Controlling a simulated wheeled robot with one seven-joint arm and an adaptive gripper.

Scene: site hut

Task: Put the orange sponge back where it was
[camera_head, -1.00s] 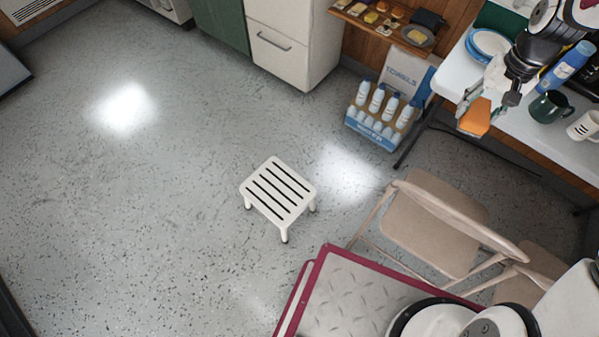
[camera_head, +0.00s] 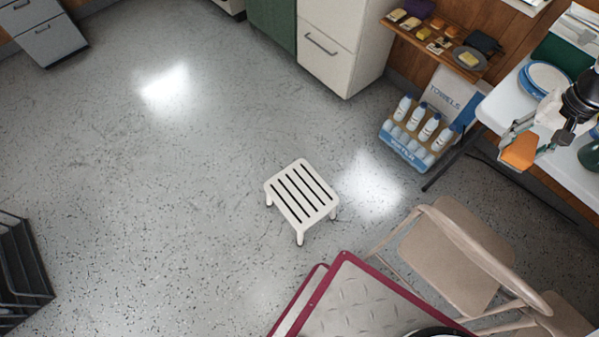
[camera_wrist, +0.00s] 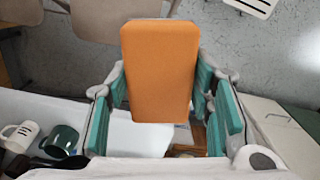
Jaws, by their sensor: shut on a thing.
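The orange sponge (camera_head: 519,151) is held in my gripper (camera_head: 534,135) at the right side of the head view, near the edge of the white table (camera_head: 502,108). In the wrist view the sponge (camera_wrist: 160,68) fills the middle, between the teal-padded fingers of my gripper (camera_wrist: 163,100). The gripper is shut on it. A wooden shelf (camera_head: 427,38) on the wall at the top right holds several small sponges or blocks and a grey plate (camera_head: 469,58) with a yellow piece on it.
A bottle crate (camera_head: 408,146) and a towels box (camera_head: 449,97) stand on the floor below the shelf. A white step stool (camera_head: 301,194) is mid-floor. Folding chairs (camera_head: 447,247) stand at lower right. Blue-rimmed plates (camera_head: 546,77) lie on the table.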

